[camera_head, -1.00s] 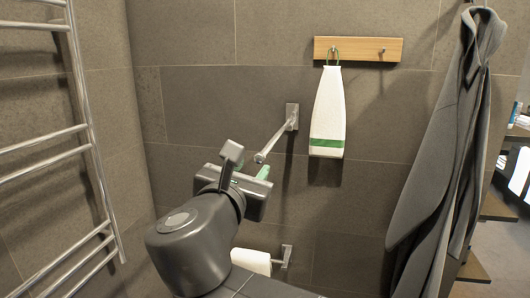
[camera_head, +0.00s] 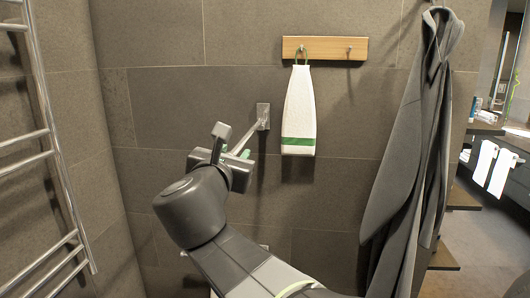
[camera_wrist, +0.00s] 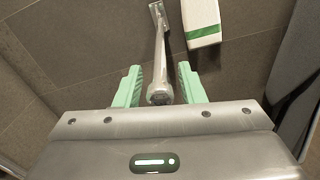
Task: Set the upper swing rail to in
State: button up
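The upper swing rail (camera_head: 250,136) is a chrome bar on a square wall plate (camera_head: 263,116). It sticks out from the tiled wall toward me, angled down and left in the head view; its free end is hidden there by my gripper. In the wrist view, the rail (camera_wrist: 160,55) runs from its plate at the top down between the two green fingers of my gripper (camera_wrist: 158,80). The fingers are open, with a visible gap on each side of the rail's rounded end. In the head view, my gripper (camera_head: 237,153) is at the rail's free end.
A white towel with a green stripe (camera_head: 299,110) hangs from a wooden hook board (camera_head: 325,48), right of the rail. A grey robe (camera_head: 415,140) hangs farther right. A chrome ladder rack (camera_head: 52,140) stands at left. Shelves (camera_head: 460,195) stand beyond the robe.

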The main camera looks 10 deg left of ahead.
jog(key=shift+w+d, duration=0.1)
jog(key=shift+w, duration=1)
grip_shut()
